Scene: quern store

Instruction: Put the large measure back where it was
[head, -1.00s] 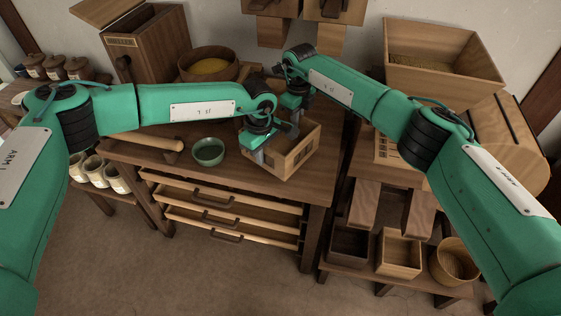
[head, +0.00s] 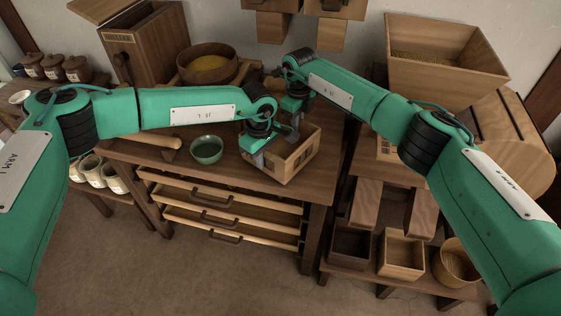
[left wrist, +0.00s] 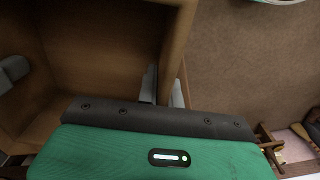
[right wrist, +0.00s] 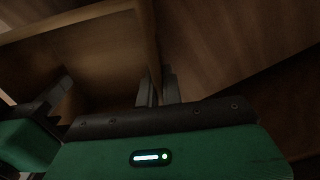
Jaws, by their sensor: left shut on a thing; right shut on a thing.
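In the left wrist view the box wall (left wrist: 176,45) runs between my left fingers (left wrist: 163,92). In the right wrist view the wall (right wrist: 148,40) runs between my right fingers (right wrist: 158,92). Whether its base touches the tabletop I cannot tell.
A green bowl (head: 206,150) and a wooden roller-like tool (head: 155,141) stand left of the box. A bowl of yellow grain (head: 208,66) is behind. Drawers (head: 225,197) stand partly open below. Small boxes (head: 401,258) sit on the low right shelf. A large hopper (head: 445,70) rises at right.

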